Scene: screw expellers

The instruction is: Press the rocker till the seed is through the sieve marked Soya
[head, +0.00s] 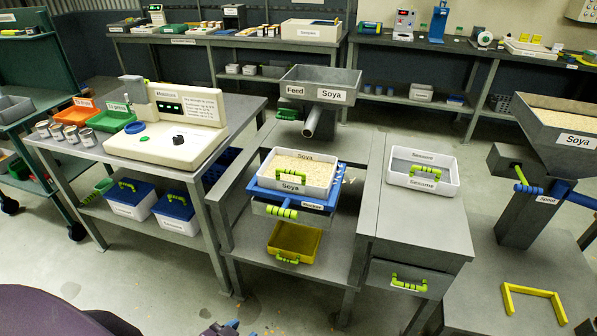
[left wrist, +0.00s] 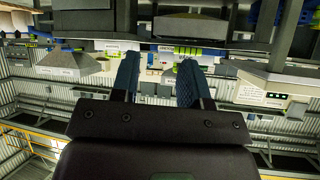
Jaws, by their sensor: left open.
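The white sieve marked Soya (head: 291,189) holds pale seed (head: 300,165) and has a green handle at its front. It sits on the blue rocker (head: 323,205), labelled at its front right, with a green-gripped lever (head: 282,212) pointing forward. A yellow tray (head: 292,241) lies on the shelf below; its inside shows no clear heap of seed. My left gripper (left wrist: 157,65) is open and empty in the left wrist view, with its two blue fingers apart. Only a small dark-blue part of it shows at the bottom edge of the head view, well short of the rocker. My right gripper is not seen.
A Soya feed hopper (head: 320,85) stands behind the sieve. A white Sesame sieve (head: 422,172) rests on the bench to the right. Open floor lies in front of the bench, with a few crumbs.

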